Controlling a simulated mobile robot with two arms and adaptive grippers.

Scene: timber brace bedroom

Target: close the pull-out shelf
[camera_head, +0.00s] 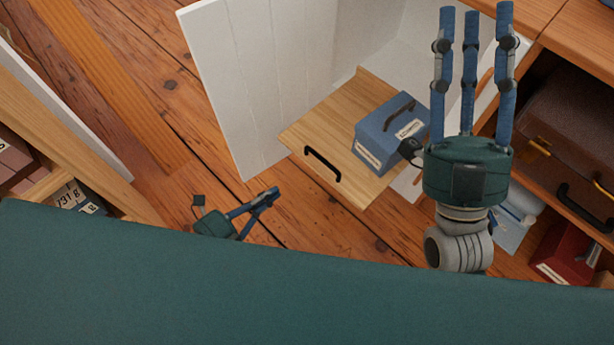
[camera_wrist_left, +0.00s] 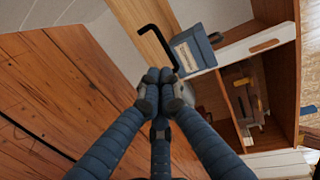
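The pull-out shelf (camera_head: 300,126) is a light wooden board with a black bar handle (camera_head: 322,164) on its front edge. It sticks out of the white cabinet and carries a blue box (camera_head: 384,135). My left gripper (camera_head: 272,193) is low, left of and in front of the handle. In the left wrist view its fingertips (camera_wrist_left: 159,77) are together with nothing seen between them, near the end of the handle (camera_wrist_left: 157,42). I cannot tell how far apart they are in depth. My right gripper (camera_head: 473,22) is open and empty, its fingers spread apart, above the shelf's right side.
A white door panel (camera_head: 232,85) stands left of the shelf. An open wooden cabinet with a brown case (camera_head: 567,120) is at the right, with a red box (camera_head: 563,254) low down. A shelf unit (camera_head: 85,190) is at the left. The plank floor (camera_head: 160,90) between is clear.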

